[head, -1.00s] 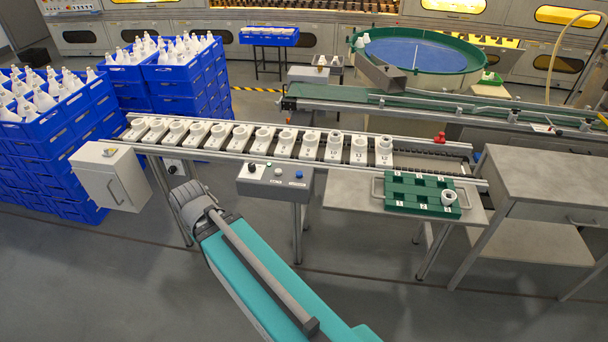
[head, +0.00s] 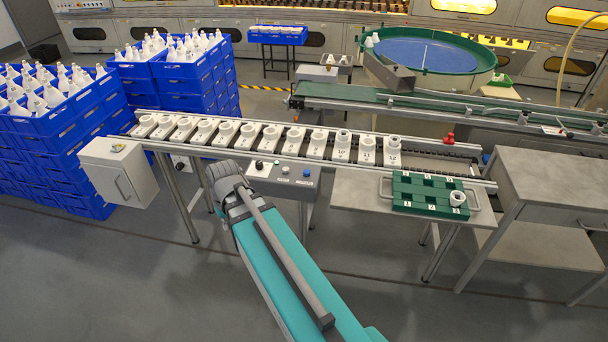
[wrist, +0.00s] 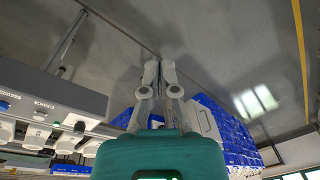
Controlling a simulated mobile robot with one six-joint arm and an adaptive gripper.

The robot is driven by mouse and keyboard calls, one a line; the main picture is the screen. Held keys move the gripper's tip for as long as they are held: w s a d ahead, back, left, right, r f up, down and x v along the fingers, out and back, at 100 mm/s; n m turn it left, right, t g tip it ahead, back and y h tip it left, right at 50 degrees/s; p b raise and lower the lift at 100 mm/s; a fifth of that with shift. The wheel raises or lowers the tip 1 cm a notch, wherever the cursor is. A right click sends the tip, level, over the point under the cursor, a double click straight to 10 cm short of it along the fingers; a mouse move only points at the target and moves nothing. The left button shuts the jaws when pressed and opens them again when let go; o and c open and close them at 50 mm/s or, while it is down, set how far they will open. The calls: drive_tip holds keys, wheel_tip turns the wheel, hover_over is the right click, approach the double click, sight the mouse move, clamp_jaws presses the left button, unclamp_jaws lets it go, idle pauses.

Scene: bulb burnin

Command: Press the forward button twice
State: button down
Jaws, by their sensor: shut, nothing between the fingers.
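The grey control box (head: 270,179) hangs at the front of the conveyor. In the head view it carries a black knob (head: 259,165), a greenish button (head: 284,169) and a blue-white button (head: 307,172); their labels are too small to read. My arm's grey wrist joint stands just left of the box and overlaps its left end. My gripper is hidden in the head view. In the wrist view my gripper (wrist: 160,72) is shut and empty, with the box (wrist: 58,88) to its left, apart from the fingertips. The black knob (wrist: 79,127) is the control nearest the fingers.
White numbered holders (head: 341,148) line the conveyor. A green tray (head: 420,194) with one white piece sits on a side table at right. A light-grey cabinet (head: 112,172) is at left, before stacked blue crates (head: 62,160). The floor in front is open.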

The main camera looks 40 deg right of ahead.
drive_tip(key=w+d+m+t+y+b, duration=0.1)
drive_tip(key=w+d+t+y, duration=0.1)
drive_tip(key=w+d, duration=0.6)
drive_tip(key=r+m+t+b, duration=0.1)
drive_tip(key=m+t+b, duration=0.25)
drive_tip(key=t, duration=0.25)
hover_over(308, 172)
drive_tip(key=shift+r+m+p, duration=0.2)
drive_tip(key=shift+m+p, duration=0.1)
drive_tip(key=shift+m, duration=0.05)
drive_tip(key=shift+a+f, duration=0.1)
wheel_tip(308, 172, down, 9)
drive_tip(key=b, duration=0.8)
drive_tip(key=shift+r+b, duration=0.2)
drive_tip(key=shift+b, duration=0.2)
drive_tip(key=shift+f+b, duration=0.9)
idle(1.1)
drive_tip(key=shift+r, duration=0.15)
drive_tip(key=shift+r+p, duration=0.8)
drive_tip(key=shift+p, duration=0.15)
